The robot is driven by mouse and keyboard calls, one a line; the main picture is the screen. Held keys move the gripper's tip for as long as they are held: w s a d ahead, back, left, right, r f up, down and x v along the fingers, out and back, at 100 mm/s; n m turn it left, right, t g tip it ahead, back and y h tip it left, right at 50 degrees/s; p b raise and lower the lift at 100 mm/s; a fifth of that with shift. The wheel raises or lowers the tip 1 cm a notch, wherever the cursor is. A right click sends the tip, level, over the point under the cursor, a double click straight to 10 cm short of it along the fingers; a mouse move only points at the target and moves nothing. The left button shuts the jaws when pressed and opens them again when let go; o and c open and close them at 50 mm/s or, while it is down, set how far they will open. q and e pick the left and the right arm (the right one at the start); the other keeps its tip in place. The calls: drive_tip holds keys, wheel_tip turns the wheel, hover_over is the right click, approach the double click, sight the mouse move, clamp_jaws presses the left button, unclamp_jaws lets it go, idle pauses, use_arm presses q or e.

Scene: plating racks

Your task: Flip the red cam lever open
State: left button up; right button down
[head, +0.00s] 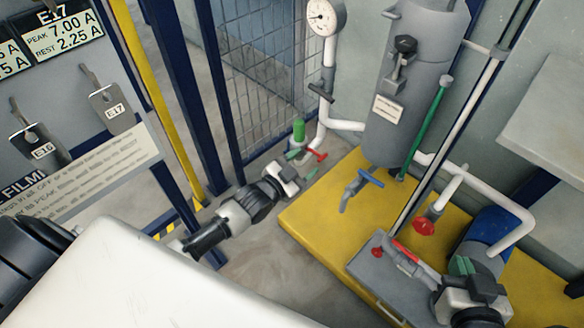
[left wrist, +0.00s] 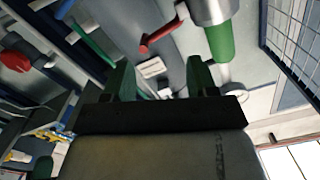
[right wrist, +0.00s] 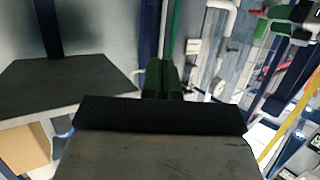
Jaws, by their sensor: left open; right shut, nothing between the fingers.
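The red cam lever (head: 318,155) sticks out to the right below an upright green cylinder (head: 298,130) by the white pipe. The left wrist view shows the red lever (left wrist: 160,32) beside a grey metal collar and the green cylinder (left wrist: 221,42). My left gripper (head: 302,165) is open and empty, close to the lever in the head view. In the left wrist view the lever appears beyond the spread green fingers, not between them. My right gripper (head: 461,266) is shut and empty, over the yellow platform by a grey box. Its closed fingers (right wrist: 163,76) show in the right wrist view.
A grey tank (head: 412,130) stands on the yellow platform (head: 310,215). A blue-handled tap (head: 360,188), a red valve knob (head: 424,226) and a grey box (head: 385,280) with a red bar are nearby. A pressure gauge (head: 325,18) and mesh fence (head: 250,80) stand behind.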

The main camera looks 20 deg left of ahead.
sight(320, 155)
use_arm(q)
drive_tip(key=shift+p+v, duration=0.35)
drive_tip(key=shift+v, duration=1.7)
use_arm(e)
drive_tip(key=shift+s+d+f+g+h, duration=0.3)
drive_tip(key=shift+s+f+g, duration=0.3)
drive_tip(key=shift+f+g, duration=0.15)
drive_tip(key=shift+s+d+f+g+h, duration=0.2)
drive_tip(key=shift+s+d+f+g, duration=0.1)
drive_tip(key=shift+s+f+g, duration=0.4)
drive_tip(key=shift+w+r, duration=0.1)
drive_tip(key=shift+w, duration=0.05)
use_arm(q)
drive_tip(key=w+d+m+b, duration=0.1)
drive_tip(key=w, duration=0.2)
drive_tip(key=w+d+b, duration=0.1)
drive_tip(key=w, duration=0.2)
drive_tip(key=w+d+f+m+b, duration=0.1)
drive_tip(key=w+d, duration=0.1)
drive_tip(key=w, duration=0.1)
drive_tip(key=shift+m+b, duration=0.3)
drive_tip(key=shift+w+d, duration=0.2)
drive_tip(key=shift+w, duration=0.35)
use_arm(e)
drive_tip(key=w+a+r+t+y, duration=0.2)
drive_tip(key=w+r+t+y, duration=0.1)
drive_tip(key=r+t, duration=0.7)
drive_tip(key=shift+w+a+r, duration=0.2)
drive_tip(key=shift+a+r, duration=0.15)
drive_tip(key=shift+r, duration=0.1)
